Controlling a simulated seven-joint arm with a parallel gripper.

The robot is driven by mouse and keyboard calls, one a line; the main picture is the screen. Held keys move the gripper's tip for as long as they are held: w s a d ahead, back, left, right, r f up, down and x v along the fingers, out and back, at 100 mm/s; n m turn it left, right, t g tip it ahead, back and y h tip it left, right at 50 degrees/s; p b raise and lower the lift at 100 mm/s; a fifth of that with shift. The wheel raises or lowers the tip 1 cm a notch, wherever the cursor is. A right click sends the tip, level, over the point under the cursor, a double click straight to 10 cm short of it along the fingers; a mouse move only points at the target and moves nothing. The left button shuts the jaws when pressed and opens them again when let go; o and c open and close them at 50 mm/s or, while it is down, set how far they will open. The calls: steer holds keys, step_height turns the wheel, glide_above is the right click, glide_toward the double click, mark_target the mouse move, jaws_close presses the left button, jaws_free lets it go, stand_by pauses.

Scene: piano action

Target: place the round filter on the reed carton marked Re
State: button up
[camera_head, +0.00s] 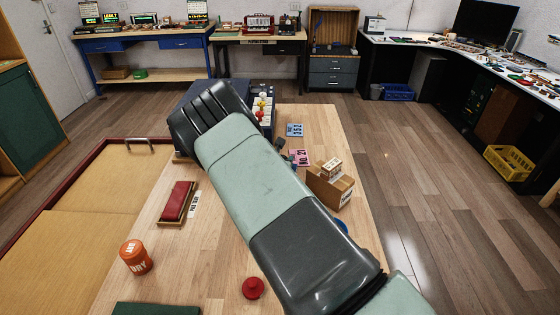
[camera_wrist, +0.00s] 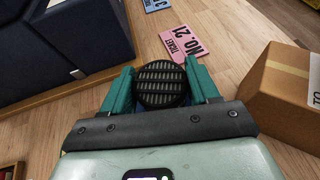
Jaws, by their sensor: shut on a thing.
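A round dark filter with a slotted grille (camera_wrist: 162,84) is between the two teal fingers of my gripper (camera_wrist: 160,76) in the wrist view. The fingers are shut on its sides. It is above the wooden table. A small pale carton (camera_head: 332,166) with dark print sits on a cardboard box (camera_head: 329,188) to the right of my arm in the head view; I cannot read a Re mark on it. The cardboard box also shows in the wrist view (camera_wrist: 280,95), to the right of my gripper. My arm hides much of the middle of the table in the head view.
A pink ticket (camera_wrist: 184,45) and a blue ticket (camera_head: 295,130) lie beyond my gripper. A dark blue case (camera_wrist: 55,50) stands to its left. An orange tin (camera_head: 136,257), a red knob (camera_head: 252,288) and a red case (camera_head: 178,201) are on the table's near half.

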steer(key=o, duration=1)
steer(key=shift+f, duration=0.1)
steer(key=shift+o, duration=0.2)
